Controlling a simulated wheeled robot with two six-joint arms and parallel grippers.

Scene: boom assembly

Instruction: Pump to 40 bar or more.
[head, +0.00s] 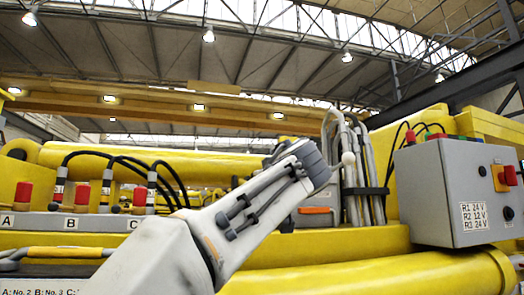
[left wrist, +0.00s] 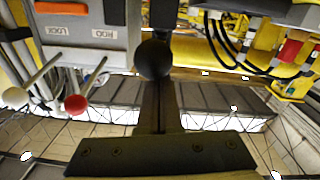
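My left arm reaches up from the bottom of the head view, and its gripper is hidden behind the wrist there. In the left wrist view my left gripper (left wrist: 160,112) shows as dark fingers close together. A black ball knob (left wrist: 153,60) sits right at their tips and covers them. I cannot tell whether the fingers grip it or only meet it. A dark shaft (left wrist: 163,13) shows just beyond the knob. No pressure gauge can be made out. My right gripper is out of view.
A lever with a red knob (left wrist: 75,103) and one with a white knob (left wrist: 15,97) stand beside a labelled panel (left wrist: 85,25). Grey hoses (head: 367,165) rise behind my wrist. A grey control box (head: 455,190) is at right; red-capped fittings (head: 82,194) are at left.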

